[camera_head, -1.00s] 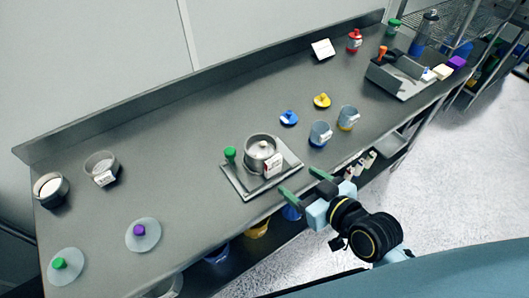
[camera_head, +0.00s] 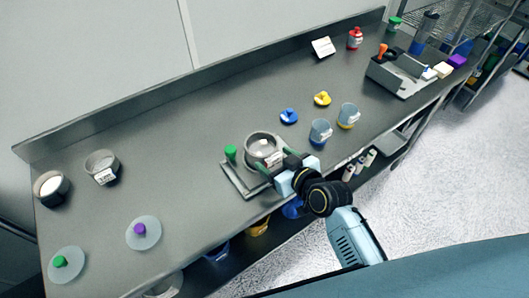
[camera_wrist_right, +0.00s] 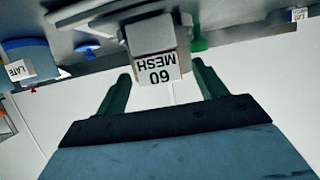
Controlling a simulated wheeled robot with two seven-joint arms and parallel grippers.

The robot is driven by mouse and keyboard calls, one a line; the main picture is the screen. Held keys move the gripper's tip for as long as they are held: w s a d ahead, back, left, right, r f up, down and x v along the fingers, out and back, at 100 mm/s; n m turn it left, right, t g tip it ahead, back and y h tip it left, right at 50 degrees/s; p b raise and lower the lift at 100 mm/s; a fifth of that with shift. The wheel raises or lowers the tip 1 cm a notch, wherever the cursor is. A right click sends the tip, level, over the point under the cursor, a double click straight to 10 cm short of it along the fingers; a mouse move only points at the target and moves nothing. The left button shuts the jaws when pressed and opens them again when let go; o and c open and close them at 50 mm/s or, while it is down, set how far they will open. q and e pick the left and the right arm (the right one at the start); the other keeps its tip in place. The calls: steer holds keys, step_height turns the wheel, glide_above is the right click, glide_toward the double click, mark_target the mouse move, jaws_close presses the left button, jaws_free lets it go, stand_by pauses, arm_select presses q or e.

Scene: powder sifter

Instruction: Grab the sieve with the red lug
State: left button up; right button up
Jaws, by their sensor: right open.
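A round metal sieve (camera_head: 262,143) sits on the flat metal stand with a green knob (camera_head: 230,152). In the right wrist view, a grey block with a "60 MESH" label (camera_wrist_right: 158,72), upside down, lies between my fingers. My right gripper (camera_head: 275,161) is open at the sieve's front side, fingers either side of the label; contact is not clear. It also shows in the right wrist view (camera_wrist_right: 161,74). I cannot make out a red lug on this sieve. Two other round containers, one labelled (camera_head: 102,166) and one with white contents (camera_head: 50,187), stand at the left. My left gripper is not in view.
Two clear cups (camera_head: 320,132) stand right of the stand. Blue (camera_head: 288,116) and yellow (camera_head: 322,99) knobbed lids lie behind them. Discs with purple (camera_head: 140,229) and green knobs lie front left. A grey box (camera_head: 398,76) is far right. The middle back of the table (camera_head: 190,140) is clear.

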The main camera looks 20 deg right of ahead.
steer(key=shift+c, duration=0.4)
steer(key=c, duration=1.1)
steer(key=shift+o, duration=0.2)
